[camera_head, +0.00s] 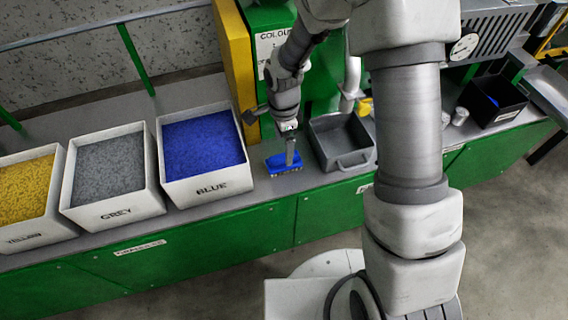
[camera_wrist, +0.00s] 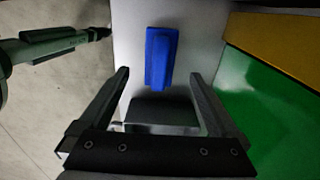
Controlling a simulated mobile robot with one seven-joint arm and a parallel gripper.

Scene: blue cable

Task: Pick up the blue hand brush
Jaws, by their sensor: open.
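The blue hand brush (camera_head: 284,163) lies on the grey bench top between the BLUE bin and a grey tray. In the wrist view the brush (camera_wrist: 160,57) lies lengthwise, ahead of the fingertips and roughly midway between them. My gripper (camera_head: 290,152) is above the brush in the head view and hides part of it. In the wrist view my gripper (camera_wrist: 159,75) has its fingers wide apart with nothing between them. I cannot tell the exact height of the fingertips above the brush.
The white BLUE bin (camera_head: 208,189) of blue granules stands just left of the brush. The grey tray (camera_head: 355,160) stands close on the right. A green and yellow machine (camera_head: 238,60) rises behind. The bench's front edge is near.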

